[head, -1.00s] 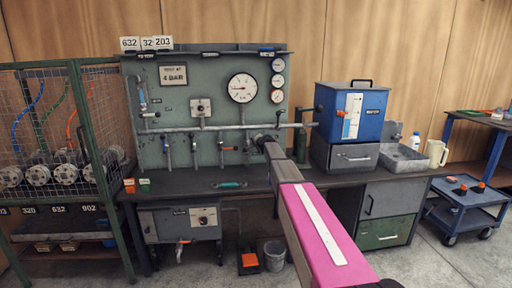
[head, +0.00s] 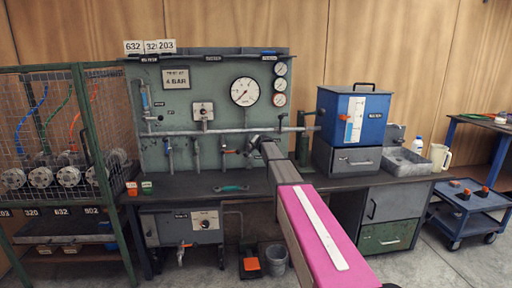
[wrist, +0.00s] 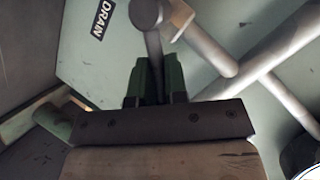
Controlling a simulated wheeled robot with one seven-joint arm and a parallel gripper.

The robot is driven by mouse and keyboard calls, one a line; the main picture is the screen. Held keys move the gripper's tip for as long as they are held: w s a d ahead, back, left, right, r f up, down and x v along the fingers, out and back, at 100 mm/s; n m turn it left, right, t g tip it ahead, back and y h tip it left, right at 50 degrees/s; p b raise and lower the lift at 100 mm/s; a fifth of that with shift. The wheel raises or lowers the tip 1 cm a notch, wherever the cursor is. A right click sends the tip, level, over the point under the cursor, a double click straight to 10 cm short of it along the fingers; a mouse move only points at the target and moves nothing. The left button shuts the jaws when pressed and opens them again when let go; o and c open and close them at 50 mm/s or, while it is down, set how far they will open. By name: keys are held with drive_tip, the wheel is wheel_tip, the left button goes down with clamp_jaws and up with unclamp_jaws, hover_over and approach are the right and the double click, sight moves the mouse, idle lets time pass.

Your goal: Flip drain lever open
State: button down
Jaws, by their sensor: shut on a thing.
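The drain lever (wrist: 152,45) is a grey rod with a rounded end, close up in the wrist view. A black label reading "DRAIN" (wrist: 103,18) is on the green panel beside it. My gripper (wrist: 156,82) has dark green fingers, shut around the lever's shaft. In the head view my gripper (head: 256,142) is at the lower right of the green test panel (head: 180,105), where the lever is too small and too covered to make out clearly.
Grey pipes (wrist: 255,70) cross close to the right of my gripper. A horizontal pipe (head: 225,131) runs along the panel above the workbench (head: 205,186). A blue tank (head: 350,115) stands to the right. A teal wrench (head: 232,188) lies on the bench.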

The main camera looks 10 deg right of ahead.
drive_tip(key=c, duration=1.2)
unclamp_jaws()
drive_tip(key=shift+w+d+r, duration=0.25)
drive_tip(key=shift+d+r, duration=0.1)
drive_tip(key=shift+d, duration=0.15)
drive_tip(key=shift+o, duration=0.2)
drive_tip(key=shift+s+a+f, duration=0.1)
drive_tip(key=shift+a+f, duration=0.1)
